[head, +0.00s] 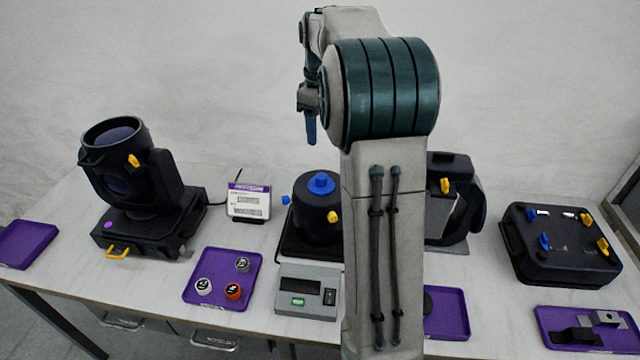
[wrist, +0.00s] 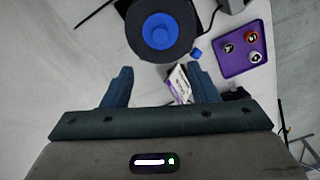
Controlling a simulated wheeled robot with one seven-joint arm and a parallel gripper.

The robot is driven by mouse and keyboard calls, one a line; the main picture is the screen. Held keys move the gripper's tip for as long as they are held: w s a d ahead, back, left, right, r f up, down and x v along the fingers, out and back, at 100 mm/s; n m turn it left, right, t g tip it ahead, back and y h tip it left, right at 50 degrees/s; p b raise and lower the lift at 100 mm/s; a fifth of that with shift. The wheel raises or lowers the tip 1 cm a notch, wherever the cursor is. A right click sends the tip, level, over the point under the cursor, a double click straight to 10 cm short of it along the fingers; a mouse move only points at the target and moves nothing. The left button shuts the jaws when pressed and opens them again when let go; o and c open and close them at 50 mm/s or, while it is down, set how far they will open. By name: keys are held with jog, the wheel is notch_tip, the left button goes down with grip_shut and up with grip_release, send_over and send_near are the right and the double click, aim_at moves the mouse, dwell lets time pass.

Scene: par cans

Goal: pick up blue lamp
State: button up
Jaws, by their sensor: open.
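The blue lamp (head: 320,182) is a round blue piece with a raised knob, on top of a black round housing (head: 310,216) left of my arm. In the wrist view the blue lamp (wrist: 161,31) shows from above as a blue disc, ringed by the black housing (wrist: 133,42). My gripper (wrist: 161,84) has its two blue-grey fingers apart with nothing between them. The lamp lies beyond the fingertips, near the middle of the picture. In the head view my gripper (head: 311,118) hangs above the housing, clear of the lamp; only part of it shows.
A small blue knob (wrist: 196,54) and a yellow knob (head: 333,217) are at the housing's side. A labelled card (head: 248,200) stands left of it, a grey box (head: 308,291) in front. A purple tray (head: 212,294) holds small round pieces. A moving-head light (head: 145,200) stands farther left.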

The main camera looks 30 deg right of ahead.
send_over(321, 176)
jog(key=f, duration=0.8)
jog(key=shift+w+d, duration=0.3)
jog(key=shift+w, duration=0.05)
jog(key=shift+s+a+f+p, duration=0.15)
jog(key=shift+f+p, duration=0.35)
jog(key=shift+f, duration=0.95)
jog(key=shift+s+a+f+p, duration=0.15)
jog(key=shift+f+p, duration=0.3)
jog(key=shift+f, duration=1)
grip_shut()
